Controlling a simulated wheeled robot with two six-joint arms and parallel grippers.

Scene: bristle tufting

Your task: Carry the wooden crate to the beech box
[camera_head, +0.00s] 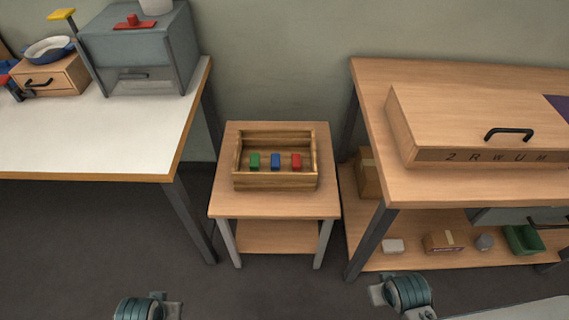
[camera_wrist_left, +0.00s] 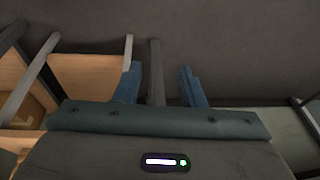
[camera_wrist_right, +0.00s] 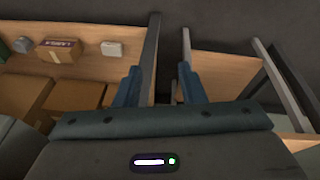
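The wooden crate (camera_head: 275,182) sits upright on a small two-tier side table in the middle of the head view.
The side table (camera_head: 275,208) stands between the white-topped left table (camera_head: 90,140) and the right table (camera_head: 365,90). The left table bears a grey box (camera_head: 140,45) and a small wooden drawer box (camera_head: 62,75). Small items fill the right lower shelf (camera_head: 375,258). Floor in front is clear.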

